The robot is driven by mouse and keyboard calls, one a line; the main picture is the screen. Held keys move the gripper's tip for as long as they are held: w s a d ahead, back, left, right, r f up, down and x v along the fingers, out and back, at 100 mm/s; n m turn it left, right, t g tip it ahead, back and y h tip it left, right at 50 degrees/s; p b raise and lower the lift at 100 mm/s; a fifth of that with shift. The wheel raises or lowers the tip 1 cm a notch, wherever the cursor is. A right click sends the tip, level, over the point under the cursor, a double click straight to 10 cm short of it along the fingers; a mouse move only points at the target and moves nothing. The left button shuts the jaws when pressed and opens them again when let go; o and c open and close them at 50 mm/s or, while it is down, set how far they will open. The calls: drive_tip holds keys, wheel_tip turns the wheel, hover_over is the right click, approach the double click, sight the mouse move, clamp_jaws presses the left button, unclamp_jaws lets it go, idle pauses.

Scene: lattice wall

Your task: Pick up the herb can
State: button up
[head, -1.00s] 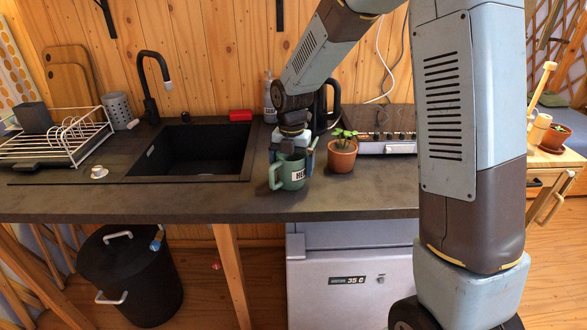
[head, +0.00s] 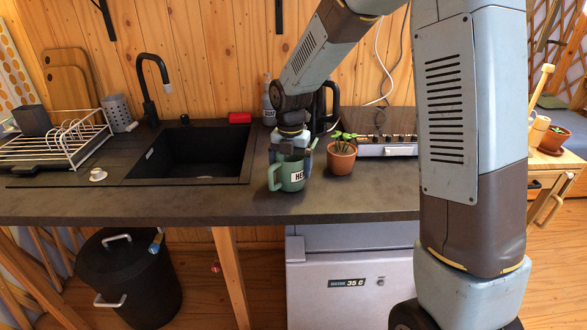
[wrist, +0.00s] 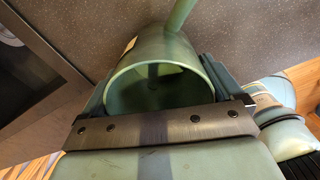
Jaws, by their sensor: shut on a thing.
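The herb can (head: 291,175) is a green can with a handle on its left side and a white label with dark letters, partly covered. It stands upright at the front of the dark counter, right of the sink; I cannot tell whether its base touches the counter. My gripper (head: 291,158) comes down from above and is shut on the can, one finger on each side. In the wrist view the can's open round mouth (wrist: 160,85) sits between the fingers and its inside looks empty.
A potted plant (head: 341,155) stands close to the right of the can. The black sink (head: 190,153) is at the left, with a dish rack (head: 60,140) beyond it. A soap bottle (head: 268,100) and a black kettle (head: 328,105) stand behind. The counter's front edge (head: 200,215) is near.

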wheel_tip(320, 180, up, 3)
drive_tip(key=s+d+r, duration=0.3)
drive_tip(key=s+r, duration=0.6)
drive_tip(key=s, duration=0.4)
drive_tip(key=shift+s+d+r, duration=0.25)
drive_tip(key=shift+s, duration=0.05)
idle(0.4)
